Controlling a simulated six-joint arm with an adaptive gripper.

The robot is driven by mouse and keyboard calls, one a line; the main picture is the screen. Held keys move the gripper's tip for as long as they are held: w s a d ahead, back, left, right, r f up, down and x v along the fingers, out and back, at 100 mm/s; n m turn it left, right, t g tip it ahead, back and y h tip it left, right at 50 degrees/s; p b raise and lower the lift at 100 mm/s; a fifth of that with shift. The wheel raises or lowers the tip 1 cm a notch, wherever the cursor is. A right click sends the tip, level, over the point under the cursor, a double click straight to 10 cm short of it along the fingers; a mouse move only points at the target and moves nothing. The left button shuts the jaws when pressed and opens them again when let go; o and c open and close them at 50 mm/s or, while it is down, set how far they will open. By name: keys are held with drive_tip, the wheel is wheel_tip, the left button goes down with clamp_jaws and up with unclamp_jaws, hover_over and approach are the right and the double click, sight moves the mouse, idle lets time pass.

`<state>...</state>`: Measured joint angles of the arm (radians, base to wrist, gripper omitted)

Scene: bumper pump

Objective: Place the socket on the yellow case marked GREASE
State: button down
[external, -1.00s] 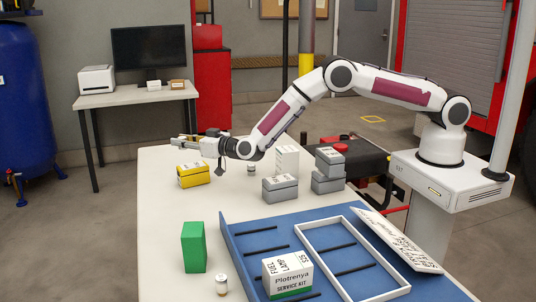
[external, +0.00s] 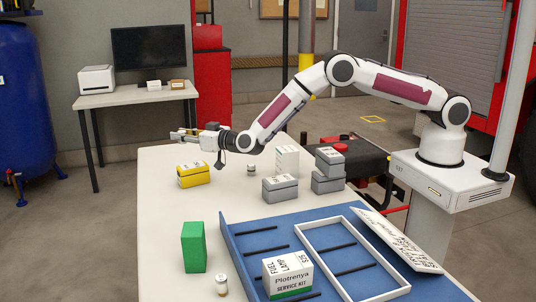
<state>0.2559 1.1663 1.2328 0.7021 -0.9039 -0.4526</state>
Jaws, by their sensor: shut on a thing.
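The yellow case (external: 193,175) stands upright near the far left edge of the white table, with a pale label on top; its lettering is too small to read. My gripper (external: 178,135) points left above the case, clearly apart from it. It is shut on a small metallic thing, which I take to be the socket; its outline is hard to tell from the fingers at this size.
Grey cases (external: 280,188) and a white box (external: 287,160) stand right of the yellow case. A small jar (external: 251,170) is nearer it. A green block (external: 194,247) and a blue tray (external: 238,243) are in front. The table between is clear.

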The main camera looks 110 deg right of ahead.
drive_tip(key=shift+s+d+r+n+t+y, duration=0.1)
drive_tip(key=shift+s+d+n+t+y, duration=0.45)
drive_tip(key=shift+y, duration=0.3)
drive_tip(key=shift+s+d+n+t+y, duration=0.35)
drive_tip(key=shift+n+t+y, duration=0.25)
drive_tip(key=shift+n+y, duration=0.2)
drive_tip(key=shift+s+d+r+n+t+y, duration=0.1)
drive_tip(key=shift+s+d+n+t+y, duration=0.3)
drive_tip(key=shift+s+n+t+y, duration=0.35)
drive_tip(key=shift+w+f, duration=0.1)
drive_tip(key=shift+w, duration=0.1)
hover_over(193, 165)
drive_tip(key=shift+w+a+f, duration=0.1)
drive_tip(key=shift+f, duration=2.95)
drive_tip(key=shift+f, duration=1.9)
drive_tip(key=shift+f, duration=0.15)
drive_tip(key=c, duration=1.7)
unclamp_jaws()
